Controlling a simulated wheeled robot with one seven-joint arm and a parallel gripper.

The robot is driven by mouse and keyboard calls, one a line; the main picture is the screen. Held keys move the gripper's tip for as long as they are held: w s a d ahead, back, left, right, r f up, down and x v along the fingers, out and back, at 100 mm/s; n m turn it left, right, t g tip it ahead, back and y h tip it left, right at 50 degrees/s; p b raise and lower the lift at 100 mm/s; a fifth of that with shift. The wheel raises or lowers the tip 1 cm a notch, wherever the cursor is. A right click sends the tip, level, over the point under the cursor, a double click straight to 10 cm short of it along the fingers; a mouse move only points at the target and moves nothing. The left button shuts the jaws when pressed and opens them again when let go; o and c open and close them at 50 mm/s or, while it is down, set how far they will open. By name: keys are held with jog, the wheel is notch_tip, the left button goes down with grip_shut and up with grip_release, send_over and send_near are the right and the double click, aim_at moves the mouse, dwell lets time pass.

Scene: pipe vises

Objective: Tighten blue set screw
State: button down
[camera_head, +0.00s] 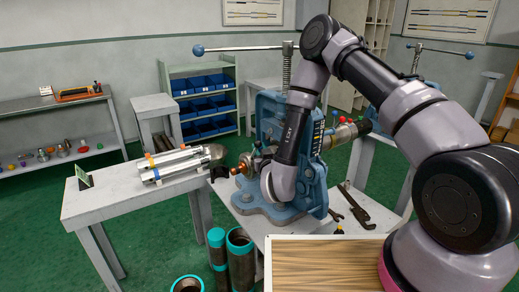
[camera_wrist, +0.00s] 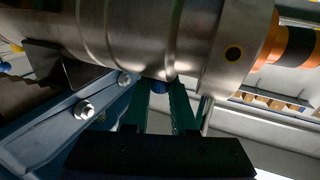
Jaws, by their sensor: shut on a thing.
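In the wrist view, the blue set screw (camera_wrist: 159,86) shows as a small dark blue head at the edge of a metal pipe fitting (camera_wrist: 130,40). My gripper (camera_wrist: 160,93) has its two dark green fingers on either side of the screw head, shut on it. The fingertips reach up to the fitting, and most of the screw is hidden. In the head view, a blue pipe vise (camera_head: 268,107) stands on a grey bench, with my arm bent down in front of it. My gripper and the set screw are hidden there.
A blue bracket with bolts (camera_wrist: 82,109) is close at the left in the wrist view. Wrenches (camera_head: 352,204) lie on the bench right of the vise. Metal pipes (camera_head: 180,160) lie on the left table. Upright pipes (camera_head: 241,255) stand below, near a wooden board (camera_head: 325,265).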

jog(key=c, duration=1)
grip_release()
jog(key=shift+n+y, duration=0.3)
jog(key=shift+y, duration=0.1)
